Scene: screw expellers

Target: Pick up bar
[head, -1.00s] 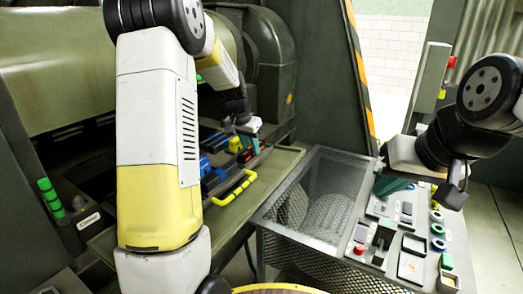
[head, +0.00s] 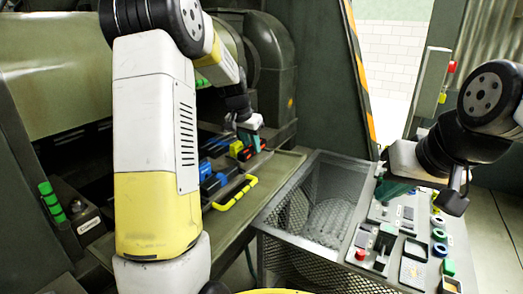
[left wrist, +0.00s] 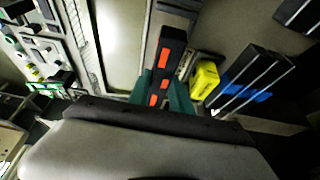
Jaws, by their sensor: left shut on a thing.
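A black bar with orange-red marks (left wrist: 168,62) stands out between my left gripper's green fingers (left wrist: 165,92) in the left wrist view. In the head view my left gripper (head: 249,141) is over the machine's ledge, shut on this bar, whose red part (head: 237,149) shows beside the fingers. Much of the bar is hidden there by the gripper. My right gripper (head: 393,188) hangs above the control panel at the right; its finger gap is not clear.
Black-and-blue pieces (left wrist: 242,78) and a yellow piece (left wrist: 205,78) lie near the bar. A yellow handle (head: 237,193) is at the ledge's (head: 268,172) front. A mesh bin (head: 325,195) stands right of the ledge, beside the control panel (head: 412,240) with buttons.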

